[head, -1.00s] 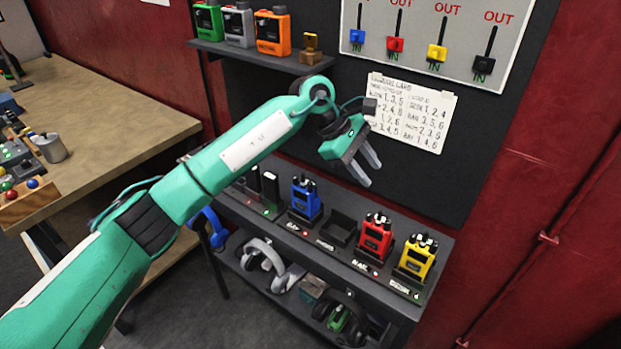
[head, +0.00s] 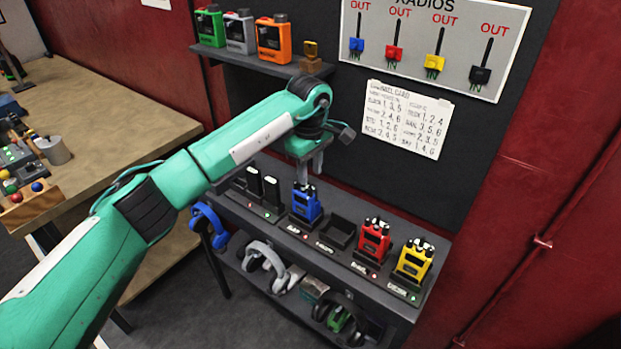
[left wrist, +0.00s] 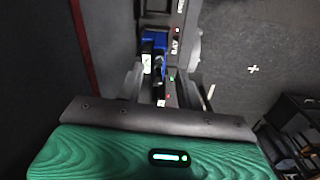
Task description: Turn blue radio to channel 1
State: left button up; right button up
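The blue radio (head: 305,203) stands upright in its dock on the grey shelf, with knobs on its top. My left gripper (head: 309,170) points down just above the radio's top in the head view. In the left wrist view the gripper (left wrist: 162,85) is open, and the blue radio (left wrist: 152,44) shows ahead between its two fingers. I cannot tell whether the fingertips touch it. The channel marking on the knobs is too small to read. My right gripper is not in view.
An empty dock (head: 337,232) sits right of the blue radio, then a red radio (head: 374,240) and a yellow radio (head: 414,260). Black handsets (head: 271,188) stand to its left. A channel card (head: 408,118) and a radio board (head: 430,45) hang behind. Headphones (head: 265,262) lie below.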

aim_at(311, 188)
pick_arm(q)
jog(key=shift+f+p, duration=0.55)
jog(key=shift+f, duration=1.9)
jog(key=shift+d, duration=0.1)
grip_shut()
